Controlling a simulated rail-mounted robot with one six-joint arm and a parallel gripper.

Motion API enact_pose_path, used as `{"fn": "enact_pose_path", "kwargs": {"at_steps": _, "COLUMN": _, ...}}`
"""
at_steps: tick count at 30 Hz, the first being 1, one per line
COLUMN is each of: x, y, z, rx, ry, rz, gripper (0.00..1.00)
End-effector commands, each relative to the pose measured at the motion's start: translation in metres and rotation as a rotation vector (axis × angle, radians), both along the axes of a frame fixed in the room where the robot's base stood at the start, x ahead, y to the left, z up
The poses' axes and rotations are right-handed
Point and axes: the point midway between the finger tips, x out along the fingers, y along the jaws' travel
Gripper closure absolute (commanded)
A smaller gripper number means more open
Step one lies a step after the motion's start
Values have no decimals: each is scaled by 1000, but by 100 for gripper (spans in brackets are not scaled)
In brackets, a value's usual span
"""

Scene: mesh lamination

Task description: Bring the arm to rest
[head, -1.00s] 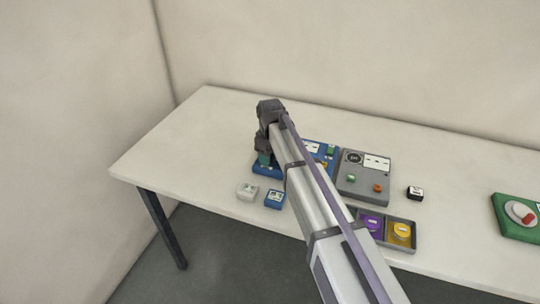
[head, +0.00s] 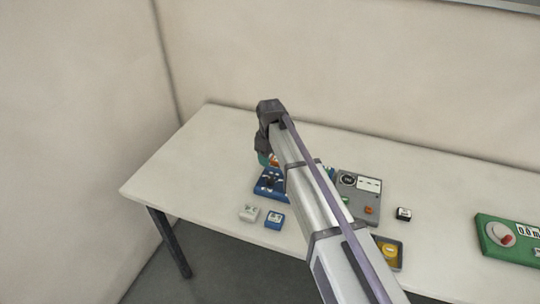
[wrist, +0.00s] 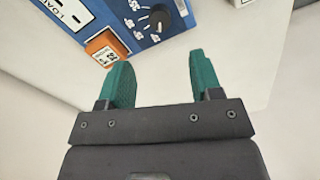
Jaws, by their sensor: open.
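My gripper (wrist: 160,76) is open and empty in the wrist view, its two teal fingers well apart with bare pale tabletop between and beyond them. In the head view only a bit of teal (head: 263,158) shows under the dark wrist, over the table near the blue panel. The blue panel (wrist: 115,18), with a black dial and an orange button block (wrist: 106,49), lies beyond the fingers. My arm hides part of the blue panel (head: 262,191) in the head view. The fingers do not visibly touch anything.
A grey panel (head: 352,203) lies right of my arm. A white block (head: 249,213) and a blue block (head: 274,220) sit near the front edge. A small black-and-white block (head: 403,214), a tray (head: 397,262) and a green panel (head: 490,247) lie rightward. The table's left end is clear.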

Motion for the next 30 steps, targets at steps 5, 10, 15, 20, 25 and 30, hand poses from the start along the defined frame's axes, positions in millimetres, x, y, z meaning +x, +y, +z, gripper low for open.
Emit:
{"fn": "enact_pose_path", "kwargs": {"at_steps": 5, "x": 0, "y": 0, "z": -2, "rx": 0, "ry": 0, "rz": 0, "gripper": 41}}
{"fn": "enact_pose_path", "kwargs": {"at_steps": 10, "x": 0, "y": 0, "z": -2, "rx": 0, "ry": 0, "rz": 0, "gripper": 41}}
{"fn": "enact_pose_path", "kwargs": {"at_steps": 15, "x": -31, "y": -13, "z": -2, "rx": -1, "ry": 1, "rz": -209, "gripper": 41}}
{"fn": "enact_pose_path", "kwargs": {"at_steps": 20, "x": -135, "y": -111, "z": -2, "rx": -1, "ry": 0, "rz": -614, "gripper": 41}}
{"fn": "enact_pose_path", "kwargs": {"at_steps": 25, "x": -226, "y": -200, "z": -2, "rx": -1, "ry": -1, "rz": -913, "gripper": 41}}
{"fn": "enact_pose_path", "kwargs": {"at_steps": 30, "x": -245, "y": -241, "z": -2, "rx": -1, "ry": -1, "rz": -1006, "gripper": 41}}
